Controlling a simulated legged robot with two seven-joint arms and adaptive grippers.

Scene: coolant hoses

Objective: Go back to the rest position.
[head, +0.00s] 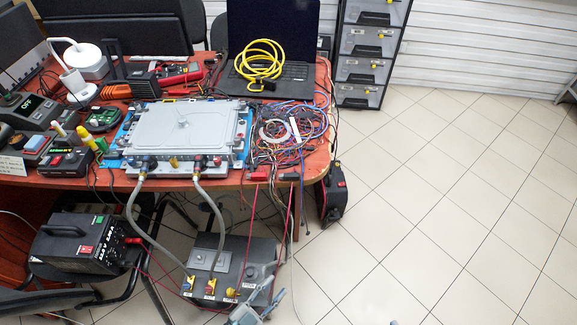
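My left gripper (272,282) shows at the bottom centre, grey-blue, in front of a dark box on the floor. Its two fingers look spread, with nothing seen between them. Of my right gripper, at most a small grey tip (393,322) shows at the bottom edge, so its state is hidden. Two grey coolant hoses (135,222) (219,225) run from the front of a grey flat-topped unit (185,130) on the table down to the dark box (232,262). Both hoses appear joined at both ends.
The red-brown table (225,182) holds a tangle of wires (290,135), a laptop (275,40) with a coiled yellow cable (259,62), and several instruments. A black power unit (80,240) stands at left. Thin red leads hang near my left gripper. The tiled floor (450,220) at right is clear.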

